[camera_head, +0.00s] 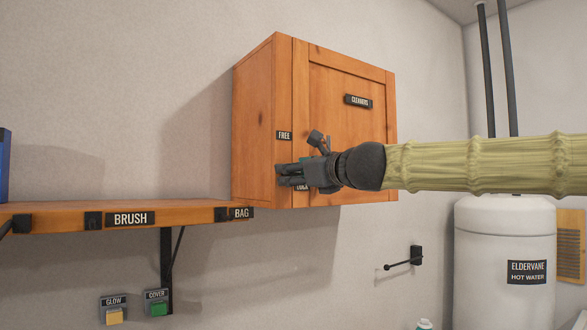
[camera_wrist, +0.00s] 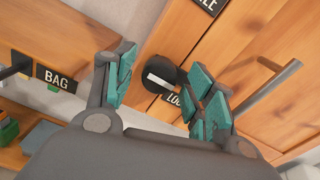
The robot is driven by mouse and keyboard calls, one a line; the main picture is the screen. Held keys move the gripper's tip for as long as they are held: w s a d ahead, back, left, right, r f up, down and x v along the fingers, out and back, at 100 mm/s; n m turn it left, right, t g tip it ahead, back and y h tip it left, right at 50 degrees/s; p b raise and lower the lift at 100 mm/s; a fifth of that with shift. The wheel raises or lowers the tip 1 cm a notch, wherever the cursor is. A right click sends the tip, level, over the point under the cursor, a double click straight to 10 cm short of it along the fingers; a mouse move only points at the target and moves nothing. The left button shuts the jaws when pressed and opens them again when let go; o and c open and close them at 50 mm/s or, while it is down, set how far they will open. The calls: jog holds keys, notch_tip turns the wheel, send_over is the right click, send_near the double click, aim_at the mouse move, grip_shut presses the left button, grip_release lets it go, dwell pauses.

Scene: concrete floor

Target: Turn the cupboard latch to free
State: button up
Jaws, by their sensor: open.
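The orange wooden cupboard (camera_head: 350,75) hangs on the wall. In the wrist view its latch is a round black knob (camera_wrist: 166,77) with a pale strip across it. A FREE label (camera_head: 284,135) is above the latch area and a LOCK label (camera_wrist: 174,100), partly covered, lies beside the knob. The strip runs roughly along the label lettering; I cannot tell which label it marks. My gripper (camera_wrist: 164,88) is open, with teal-padded fingers appearing on either side of the knob; contact cannot be told. In the head view my gripper (camera_head: 281,176) hides the latch.
A bar handle (camera_wrist: 262,88) sticks out of the cupboard door right of my fingers. A wooden shelf (camera_head: 70,207) with BRUSH and BAG labels is at left. A wall hook (camera_head: 405,262) is below the cupboard, and a white water tank (camera_head: 495,225) stands right.

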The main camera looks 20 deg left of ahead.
jog(key=shift+w+a, duration=0.4)
jog(key=shift+a, duration=0.05)
jog(key=c, duration=1)
